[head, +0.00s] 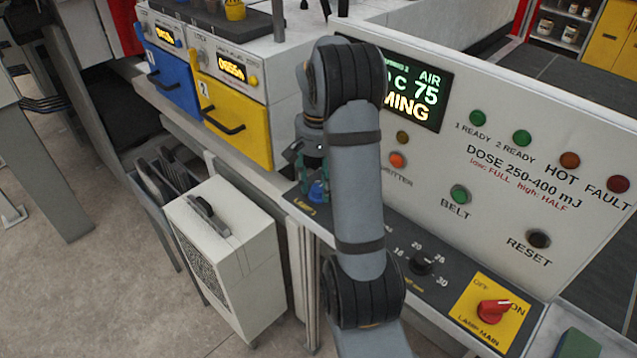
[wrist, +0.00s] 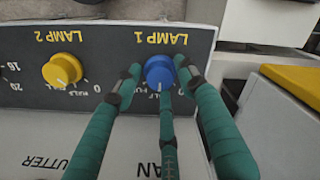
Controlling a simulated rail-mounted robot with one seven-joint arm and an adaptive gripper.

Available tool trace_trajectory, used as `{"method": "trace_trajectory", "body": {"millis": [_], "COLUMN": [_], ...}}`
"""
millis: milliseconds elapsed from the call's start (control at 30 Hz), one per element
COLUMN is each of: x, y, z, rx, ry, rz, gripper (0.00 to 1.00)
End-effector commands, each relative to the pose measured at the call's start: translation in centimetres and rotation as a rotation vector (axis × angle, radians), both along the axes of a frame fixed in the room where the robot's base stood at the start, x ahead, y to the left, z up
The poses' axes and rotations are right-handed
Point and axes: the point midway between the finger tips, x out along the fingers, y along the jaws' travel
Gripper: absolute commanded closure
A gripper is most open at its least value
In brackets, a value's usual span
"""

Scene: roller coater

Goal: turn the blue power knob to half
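The blue power knob (wrist: 160,72) sits on the dark panel beside the upside-down label LAMP 1 in the wrist view. It also shows in the head view (head: 317,190), low on the panel's left end and partly hidden. My gripper (head: 313,162) is over it, pointing down. In the wrist view, the green fingers of my gripper (wrist: 159,74) stand around the knob, with one tip to its left, one to its right and a third at its lower edge. The side tips are very close to the knob; contact is hard to tell. The scale around it is largely covered.
A yellow LAMP 2 knob (wrist: 62,70) is on the same panel. A black dial (head: 421,263) and the red lamp main switch (head: 494,310) lie farther right. The upright panel (head: 585,150) with buttons rises behind. A white box unit (head: 225,255) stands below at left.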

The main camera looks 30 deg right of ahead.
Motion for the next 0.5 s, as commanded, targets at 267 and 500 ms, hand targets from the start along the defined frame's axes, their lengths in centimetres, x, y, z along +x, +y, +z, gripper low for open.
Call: {"method": "trace_trajectory", "body": {"millis": [267, 500], "x": [0.0, 0.1], "y": [0.0, -0.1], "z": [0.0, 1.1], "rx": [0.0, -0.002], "ry": [-0.001, -0.004], "rz": [0.0, 0.001], "gripper": [0.51, 0.51]}}
